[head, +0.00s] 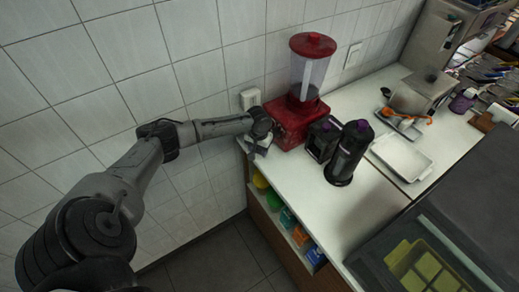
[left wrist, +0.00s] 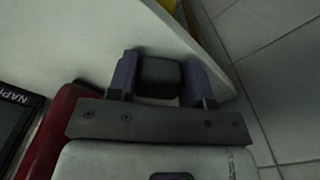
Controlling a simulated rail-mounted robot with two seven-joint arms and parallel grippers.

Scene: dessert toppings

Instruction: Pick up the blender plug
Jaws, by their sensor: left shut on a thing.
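The red blender (head: 290,122) stands on the white counter against the tiled wall, its clear jar under a red lid. My left gripper (head: 258,147) is at the counter's left end, just left of the blender base. In the left wrist view its two fingers are shut on a dark block, the blender plug (left wrist: 158,78), over the edge of the pale counter. The plug is hidden by the gripper in the head view, and its cord cannot be made out. My right gripper is not in view.
A white wall socket (head: 250,98) is above and behind the gripper. A white tray (head: 401,157) lies farther right. Shelves with colored items (head: 288,218) are under the counter. The front counter is clear.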

